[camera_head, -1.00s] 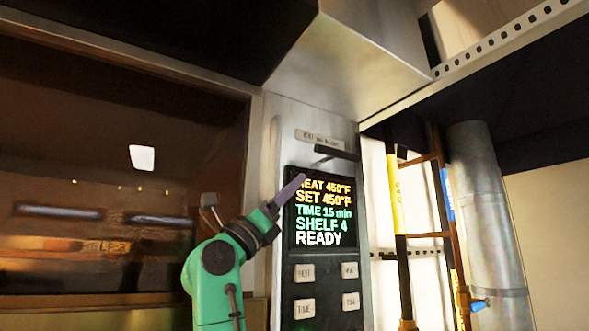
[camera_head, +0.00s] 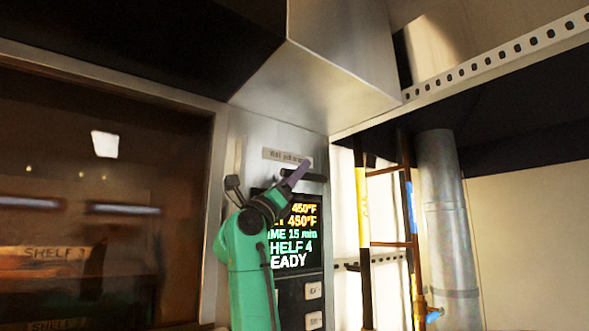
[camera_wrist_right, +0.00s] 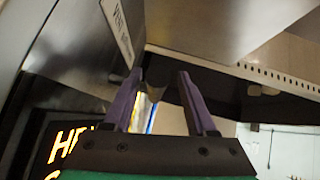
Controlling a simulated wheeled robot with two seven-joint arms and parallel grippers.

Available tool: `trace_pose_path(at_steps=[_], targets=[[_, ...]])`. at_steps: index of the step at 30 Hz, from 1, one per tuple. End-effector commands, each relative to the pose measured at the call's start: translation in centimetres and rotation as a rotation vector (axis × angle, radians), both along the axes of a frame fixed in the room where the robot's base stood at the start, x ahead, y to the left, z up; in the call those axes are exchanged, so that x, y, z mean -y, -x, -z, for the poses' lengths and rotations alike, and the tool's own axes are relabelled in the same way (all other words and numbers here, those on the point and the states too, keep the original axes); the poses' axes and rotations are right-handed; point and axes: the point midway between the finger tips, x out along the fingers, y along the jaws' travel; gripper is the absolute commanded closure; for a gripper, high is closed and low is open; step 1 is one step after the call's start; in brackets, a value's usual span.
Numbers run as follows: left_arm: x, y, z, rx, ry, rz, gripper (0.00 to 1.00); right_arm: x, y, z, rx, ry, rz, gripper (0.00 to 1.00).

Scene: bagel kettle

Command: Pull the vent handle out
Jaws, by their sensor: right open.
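The vent handle (camera_head: 316,178) is a short dark bar sticking out of the metal panel, just below a small label plate (camera_head: 287,156) and above the display. My right gripper (camera_head: 303,166) has its purple fingers raised to the handle's near end in the head view. In the right wrist view the gripper (camera_wrist_right: 160,75) is open, with its two fingers apart. The dark end of the vent handle (camera_wrist_right: 159,68) appears between the fingertips there. I cannot tell whether either finger touches it. My left gripper is not in view.
A lit display (camera_head: 295,240) with buttons below it sits under the handle. A glass oven door (camera_head: 100,220) is at the left. A metal hood (camera_head: 325,75) overhangs the panel. A yellow-black pole (camera_head: 363,230) and a grey pipe (camera_head: 450,220) stand at the right.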

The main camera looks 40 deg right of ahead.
Motion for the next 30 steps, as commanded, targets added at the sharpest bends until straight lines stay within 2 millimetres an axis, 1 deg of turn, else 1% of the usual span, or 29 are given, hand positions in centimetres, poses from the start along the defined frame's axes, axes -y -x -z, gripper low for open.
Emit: trace_pose_path(at_steps=[1, 2, 3, 6, 30], targets=[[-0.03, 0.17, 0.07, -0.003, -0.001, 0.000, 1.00, -0.03, -0.01, 0.05, 0.000, 0.000, 0.000, 0.43], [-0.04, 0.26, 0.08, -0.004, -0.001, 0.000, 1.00, -0.03, -0.01, 0.05, 0.000, 0.000, 0.000, 0.51], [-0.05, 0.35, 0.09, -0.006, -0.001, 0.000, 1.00, -0.04, -0.02, 0.06, 0.000, 0.000, 0.000, 0.66], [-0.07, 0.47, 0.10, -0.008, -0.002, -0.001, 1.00, -0.05, -0.02, 0.06, 0.000, 0.000, 0.000, 1.00], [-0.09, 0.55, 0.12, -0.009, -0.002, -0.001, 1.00, -0.05, -0.08, 0.14, -0.002, -0.001, -0.001, 1.00]])
